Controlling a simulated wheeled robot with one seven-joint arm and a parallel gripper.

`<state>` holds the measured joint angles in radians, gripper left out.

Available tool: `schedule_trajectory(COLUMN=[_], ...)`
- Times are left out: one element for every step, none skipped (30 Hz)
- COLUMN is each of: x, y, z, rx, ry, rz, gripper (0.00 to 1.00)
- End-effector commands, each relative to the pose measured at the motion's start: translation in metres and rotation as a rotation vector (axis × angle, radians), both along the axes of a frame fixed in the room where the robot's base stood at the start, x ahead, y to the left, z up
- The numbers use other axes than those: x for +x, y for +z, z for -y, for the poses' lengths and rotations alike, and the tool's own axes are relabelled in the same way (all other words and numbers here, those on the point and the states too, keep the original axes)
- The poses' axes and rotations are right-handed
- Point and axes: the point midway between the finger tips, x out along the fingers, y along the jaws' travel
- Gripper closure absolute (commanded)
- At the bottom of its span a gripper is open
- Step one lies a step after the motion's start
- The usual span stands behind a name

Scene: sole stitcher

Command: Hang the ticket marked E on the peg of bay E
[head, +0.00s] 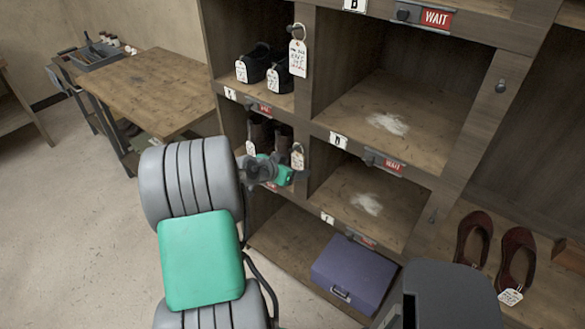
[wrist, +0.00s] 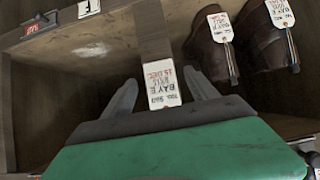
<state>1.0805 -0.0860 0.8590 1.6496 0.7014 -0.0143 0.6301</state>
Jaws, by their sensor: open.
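The ticket marked BAY E (wrist: 162,84) is a white tag with black and red print. In the wrist view it sits between the two spread fingers of my gripper (wrist: 160,94), in front of a wooden post. The fingers are open, with a gap on each side of the ticket. Its ring and any peg behind it are hidden, so I cannot tell what bears it. In the head view my gripper (head: 292,176) is at the post beside the bay with brown boots (head: 259,132). A white tag (head: 297,157) shows just above it.
Another ticket (head: 298,58) hangs on a peg higher up the post. Tagged boots (wrist: 268,38) stand close to my fingers. A purple case (head: 353,273) lies in a low bay; brown shoes (head: 516,262) stand at right. Floor at left is clear beside a wooden table (head: 150,88).

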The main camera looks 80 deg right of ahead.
Motion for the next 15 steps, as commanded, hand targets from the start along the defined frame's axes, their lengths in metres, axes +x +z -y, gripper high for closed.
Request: schedule_trajectory(x=[0.0,0.0,0.0,0.0,0.0,0.0,0.001,0.001,0.003,0.005,0.007,0.01,0.012,0.014,0.018], y=[0.0,0.0,0.0,0.0,0.0,0.0,0.001,0.002,0.004,0.007,0.009,0.013,0.017,0.021,0.026], z=[0.0,0.0,0.0,0.0,0.0,0.0,-0.001,-0.002,-0.005,-0.008,-0.012,-0.018,-0.023,-0.028,-0.034], rx=[0.0,0.0,0.0,0.0,0.0,0.0,0.0,-0.001,-0.001,-0.003,-0.001,-0.003,-0.003,-0.003,-0.004], ry=[0.0,0.0,0.0,0.0,0.0,0.0,0.0,0.001,0.002,0.003,0.004,0.004,0.005,0.005,0.006], rz=[0.0,0.0,0.0,0.0,0.0,0.0,0.0,0.0,0.001,0.001,0.001,0.002,0.001,0.002,0.002], gripper=[0.32,0.32,0.32,0.32,0.32,0.32,0.32,0.32,0.32,0.32,0.32,0.32,0.32,0.32,0.32])
